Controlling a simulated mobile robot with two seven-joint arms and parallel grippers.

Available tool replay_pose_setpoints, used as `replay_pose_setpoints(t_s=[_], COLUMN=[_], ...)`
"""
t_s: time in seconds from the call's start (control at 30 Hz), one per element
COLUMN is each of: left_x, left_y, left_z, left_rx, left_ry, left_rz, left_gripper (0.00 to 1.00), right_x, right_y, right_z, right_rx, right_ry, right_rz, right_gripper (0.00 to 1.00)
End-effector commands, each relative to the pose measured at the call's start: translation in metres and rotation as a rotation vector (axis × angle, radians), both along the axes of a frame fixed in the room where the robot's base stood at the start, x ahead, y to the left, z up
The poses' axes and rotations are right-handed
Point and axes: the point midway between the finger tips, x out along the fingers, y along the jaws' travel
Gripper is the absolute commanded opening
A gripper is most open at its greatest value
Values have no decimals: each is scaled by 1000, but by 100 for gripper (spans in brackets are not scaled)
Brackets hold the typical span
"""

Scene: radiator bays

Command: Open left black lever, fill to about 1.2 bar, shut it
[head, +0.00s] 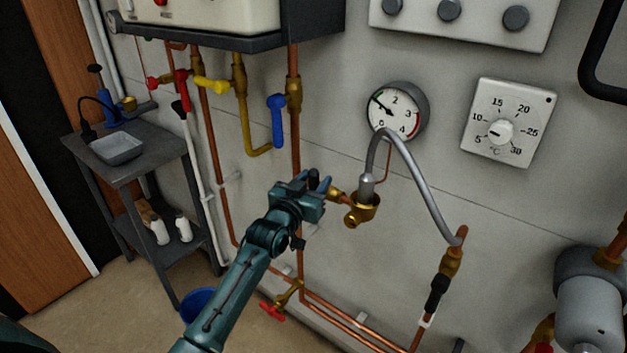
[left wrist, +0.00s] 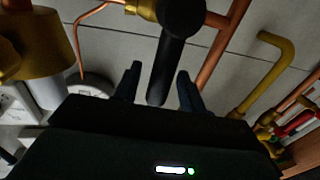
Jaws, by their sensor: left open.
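The left black lever (head: 314,178) is at the left end of the brass valve of the filling loop, partly hidden by my left gripper (head: 318,188). In the left wrist view the black lever (left wrist: 172,60) stands between the spread fingers of that gripper (left wrist: 158,88), with gaps visible on both sides. A grey braided hose (head: 420,180) arches from this valve to the right-hand valve, whose black lever (head: 437,292) lies along the copper pipe. The round pressure gauge (head: 397,111) has its needle toward the upper left, near a green mark; the exact value is unclear. My right gripper is out of view.
A blue lever (head: 278,120), a yellow lever (head: 211,85) and a red lever (head: 182,90) hang below the boiler (head: 200,20). A thermostat dial (head: 508,122) is right of the gauge. A grey trolley (head: 125,165) and blue bucket (head: 200,304) stand left.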

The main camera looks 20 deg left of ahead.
Motion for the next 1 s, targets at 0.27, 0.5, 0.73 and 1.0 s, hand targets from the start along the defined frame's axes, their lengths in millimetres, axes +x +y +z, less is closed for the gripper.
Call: replay_pose_setpoints(t_s=[0.27, 0.5, 0.73, 1.0], left_x=[2, 1, 1, 1], left_y=[-1, 0, 0, 0], left_z=[-1, -1, -1, -1], left_rx=[0, 0, 0, 0], left_ry=[1, 1, 1, 1], left_rz=[0, 0, 0, 0], left_gripper=[41, 23, 4, 0], right_x=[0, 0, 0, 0], right_y=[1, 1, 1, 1], right_z=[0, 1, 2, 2], right_rx=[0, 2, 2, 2], right_ry=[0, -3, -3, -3], right_rz=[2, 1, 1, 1], right_gripper=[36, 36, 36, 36])
